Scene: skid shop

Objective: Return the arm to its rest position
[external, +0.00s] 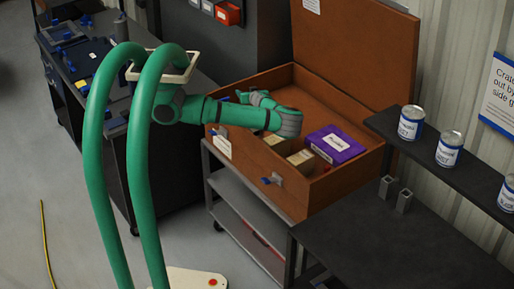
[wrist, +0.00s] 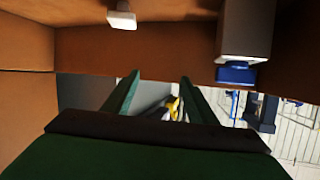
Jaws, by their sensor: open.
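My green arm (external: 235,113) reaches over the open brown case and bends at a grey joint above its inside. My gripper (wrist: 158,82) shows in the wrist view as two green fingers, spread apart with nothing held between them. In the external view the hand (external: 258,99) folds back toward the left side of the case; its fingertips are too small to make out there. The case (external: 345,190) has its lid raised. In the wrist view its brown wall (wrist: 150,48) runs across just ahead of the fingers.
A purple box (external: 335,144) and small beige boxes (external: 300,158) lie in the case, which stands on a grey cart (external: 245,210). A shelf with cans (external: 449,149) is at right.

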